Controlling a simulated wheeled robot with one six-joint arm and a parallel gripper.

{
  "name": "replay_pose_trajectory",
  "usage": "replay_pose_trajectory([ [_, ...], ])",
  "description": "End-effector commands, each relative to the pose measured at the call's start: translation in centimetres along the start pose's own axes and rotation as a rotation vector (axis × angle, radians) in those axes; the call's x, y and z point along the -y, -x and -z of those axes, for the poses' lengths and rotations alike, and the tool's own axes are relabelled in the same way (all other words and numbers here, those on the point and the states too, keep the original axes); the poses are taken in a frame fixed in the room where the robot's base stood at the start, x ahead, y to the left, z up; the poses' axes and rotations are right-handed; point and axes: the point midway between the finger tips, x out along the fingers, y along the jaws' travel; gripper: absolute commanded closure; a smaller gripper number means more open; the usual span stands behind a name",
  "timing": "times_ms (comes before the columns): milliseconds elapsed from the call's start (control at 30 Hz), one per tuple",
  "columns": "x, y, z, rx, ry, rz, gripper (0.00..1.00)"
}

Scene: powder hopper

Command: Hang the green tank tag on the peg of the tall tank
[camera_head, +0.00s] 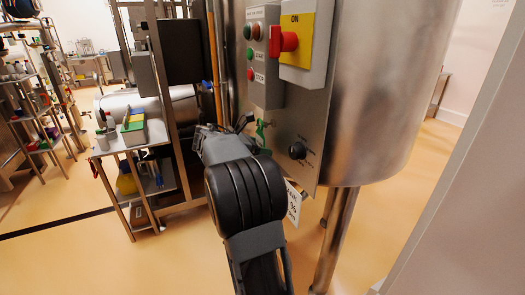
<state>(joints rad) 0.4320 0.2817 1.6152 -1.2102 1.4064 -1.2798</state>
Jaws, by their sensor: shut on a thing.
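The tall tank (385,90) is a large steel cylinder on legs at the right, with a grey control panel (285,160) on its front. My gripper (247,124) is at the panel's left side, seen from behind and partly hidden by my own wrist. It is shut on the green tank tag (261,134), a small green piece showing just right of the fingers, in front of the panel. I cannot tell whether the tag touches the panel. I cannot make out the peg clearly.
A red switch on a yellow plate (297,40), a button box (262,58) and a black knob (297,150) stick out near my gripper. A white label (293,203) hangs below the panel. A steel cart (125,145) stands left. Open floor lies at the lower left.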

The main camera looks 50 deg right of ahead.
Motion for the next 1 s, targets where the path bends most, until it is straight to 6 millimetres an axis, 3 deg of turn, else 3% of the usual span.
replay_pose_trajectory([
  [100,0.1,-1.0,0.2,-0.001,0.005,0.002,0.55],
  [567,0.0,-1.3,1.1,-0.001,0.005,0.001,0.55],
  [600,0.0,-1.3,1.0,-0.001,0.005,0.001,0.29],
  [833,0.0,-1.3,1.0,-0.001,0.004,0.001,0.07],
  [1000,0.0,-1.3,1.0,-0.001,0.004,0.001,0.07],
])
